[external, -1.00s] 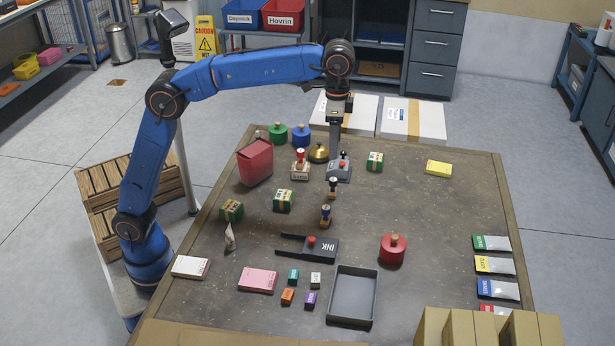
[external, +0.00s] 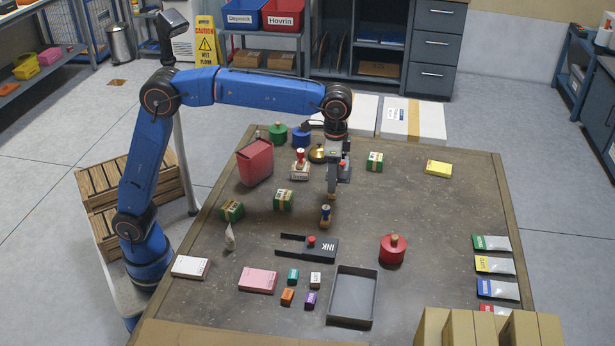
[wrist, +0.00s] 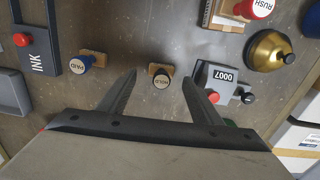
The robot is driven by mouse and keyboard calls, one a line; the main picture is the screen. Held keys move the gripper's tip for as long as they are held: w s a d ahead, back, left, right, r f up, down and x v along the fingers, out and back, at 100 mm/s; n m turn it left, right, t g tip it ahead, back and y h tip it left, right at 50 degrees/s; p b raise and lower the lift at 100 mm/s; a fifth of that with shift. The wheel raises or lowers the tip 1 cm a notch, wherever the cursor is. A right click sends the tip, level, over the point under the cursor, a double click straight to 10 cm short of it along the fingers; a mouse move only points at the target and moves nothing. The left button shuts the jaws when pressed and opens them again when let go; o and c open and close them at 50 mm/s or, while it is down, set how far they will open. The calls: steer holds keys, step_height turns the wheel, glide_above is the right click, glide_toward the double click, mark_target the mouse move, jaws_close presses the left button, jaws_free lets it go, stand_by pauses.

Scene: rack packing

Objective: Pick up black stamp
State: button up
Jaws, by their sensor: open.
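The black stamp (wrist: 162,80), with a round black top lettered HOLD on a small wooden base, stands on the table. In the wrist view it sits in the gap between the fingertips of my gripper (wrist: 159,77). The fingers are apart and nothing is held. In the external view my gripper (external: 333,183) points down over the stamp's spot and hides most or all of it. I cannot tell how far above the table the fingertips are.
A blue-topped PAID stamp (wrist: 84,62) stands close on one side, with the INK pad (wrist: 38,58) beyond it. A grey numbering stamp (wrist: 222,82) marked 0007 is close to the other finger. A red RUSH stamp (wrist: 254,9) and brass bell (wrist: 272,52) stand farther off.

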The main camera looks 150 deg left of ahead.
steer(key=shift+s+f, duration=0.15)
steer(key=shift+f, duration=2.1)
steer(key=c, duration=1.1)
steer(key=shift+c, duration=0.2)
